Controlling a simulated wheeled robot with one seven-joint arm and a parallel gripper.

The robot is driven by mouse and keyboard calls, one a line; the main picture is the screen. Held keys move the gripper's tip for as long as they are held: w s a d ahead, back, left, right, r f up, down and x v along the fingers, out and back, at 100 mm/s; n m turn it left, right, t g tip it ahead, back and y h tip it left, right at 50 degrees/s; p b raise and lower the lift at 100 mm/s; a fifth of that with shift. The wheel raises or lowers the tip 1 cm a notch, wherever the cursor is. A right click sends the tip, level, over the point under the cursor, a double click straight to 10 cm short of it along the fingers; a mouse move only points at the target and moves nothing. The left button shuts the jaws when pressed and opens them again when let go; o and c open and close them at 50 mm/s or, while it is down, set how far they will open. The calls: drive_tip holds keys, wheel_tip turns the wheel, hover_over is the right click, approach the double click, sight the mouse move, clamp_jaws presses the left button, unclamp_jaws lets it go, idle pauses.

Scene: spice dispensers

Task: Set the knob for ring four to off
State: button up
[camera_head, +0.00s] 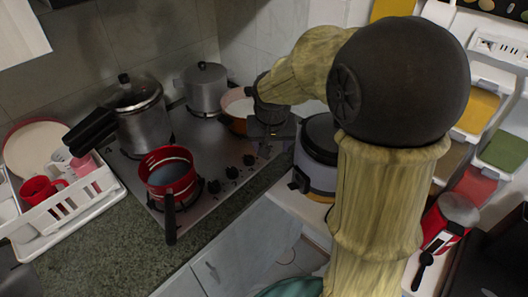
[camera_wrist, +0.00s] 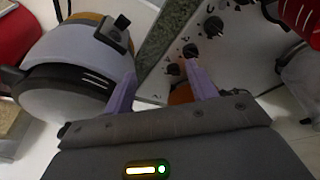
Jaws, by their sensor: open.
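The steel stove top (camera_head: 225,202) has a row of black knobs along its front right edge. Three show clearly in the head view: a near knob (camera_head: 213,187), a middle knob (camera_head: 231,172) and a farther knob (camera_head: 249,160). The wrist view also shows knobs (camera_wrist: 190,50), with one (camera_wrist: 173,69) close to the right finger. I cannot tell which knob belongs to ring four, and the knob markings are too small to read. My gripper (camera_wrist: 160,70) is open and empty, its two purple fingers apart above the stove's edge. In the head view its fingertips are hard to make out.
A red pot (camera_head: 168,172) sits on the front burner, its handle over the counter. A pressure cooker (camera_head: 140,115), a lidded steel pot (camera_head: 205,88) and an orange pan (camera_head: 236,108) stand behind. A rice cooker (camera_wrist: 75,65) stands close beside my gripper. A dish rack (camera_head: 75,205) is at left.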

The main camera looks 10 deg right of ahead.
drive_tip(key=w+a+r+m+h+b, duration=0.1)
drive_tip(key=w+m+b, duration=0.1)
drive_tip(key=w, duration=0.7)
drive_tip(key=shift+w+r+m+t+b, duration=0.3)
drive_tip(key=shift+r+t+b, duration=0.1)
drive_tip(key=shift+b, duration=0.35)
drive_tip(key=x, duration=1.7)
drive_tip(key=shift+f, duration=0.2)
drive_tip(key=c, duration=1)
